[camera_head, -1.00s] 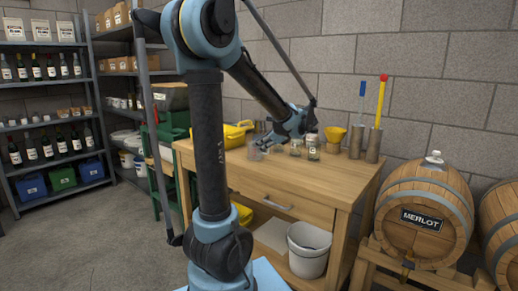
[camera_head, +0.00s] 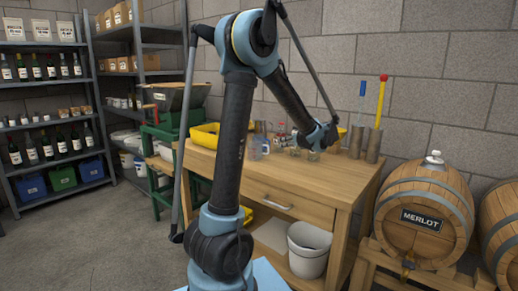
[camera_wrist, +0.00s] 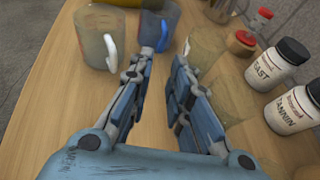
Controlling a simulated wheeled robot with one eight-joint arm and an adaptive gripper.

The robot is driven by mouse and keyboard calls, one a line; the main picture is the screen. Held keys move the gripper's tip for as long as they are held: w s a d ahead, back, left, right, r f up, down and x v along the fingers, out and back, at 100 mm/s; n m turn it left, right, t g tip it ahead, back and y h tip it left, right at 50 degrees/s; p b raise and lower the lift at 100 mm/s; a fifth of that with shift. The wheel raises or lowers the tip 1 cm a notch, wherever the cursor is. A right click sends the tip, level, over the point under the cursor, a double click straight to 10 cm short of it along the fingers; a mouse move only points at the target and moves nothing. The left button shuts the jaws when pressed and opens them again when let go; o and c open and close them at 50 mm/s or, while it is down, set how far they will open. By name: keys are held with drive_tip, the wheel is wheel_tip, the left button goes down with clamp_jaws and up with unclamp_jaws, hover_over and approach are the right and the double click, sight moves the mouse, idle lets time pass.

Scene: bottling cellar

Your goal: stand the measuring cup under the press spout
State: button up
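In the wrist view two clear cups stand on the wooden table: a larger cup with a white handle (camera_wrist: 92,42) at upper left, and a cup with a blue handle (camera_wrist: 152,20) beside it. I cannot tell which is the measuring cup. My gripper (camera_wrist: 165,72) is open and empty, low over bare tabletop on the near side of the cups. In the head view my gripper (camera_head: 304,149) is over the right part of the table. A green-framed machine with a grey hopper (camera_head: 180,97) stands left of the table; no spout is clearly visible.
Clear glass jars (camera_wrist: 205,45) stand right of my gripper, close to the right finger. Bottles labelled as tannin (camera_wrist: 292,110) and another additive stand further right. A yellow tray (camera_head: 205,137) is at the table's left. Metal cylinders (camera_head: 372,146) stand at the right edge.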

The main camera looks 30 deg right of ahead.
drive_tip(key=x, duration=1)
drive_tip(key=shift+f, duration=0.15)
clamp_jaws()
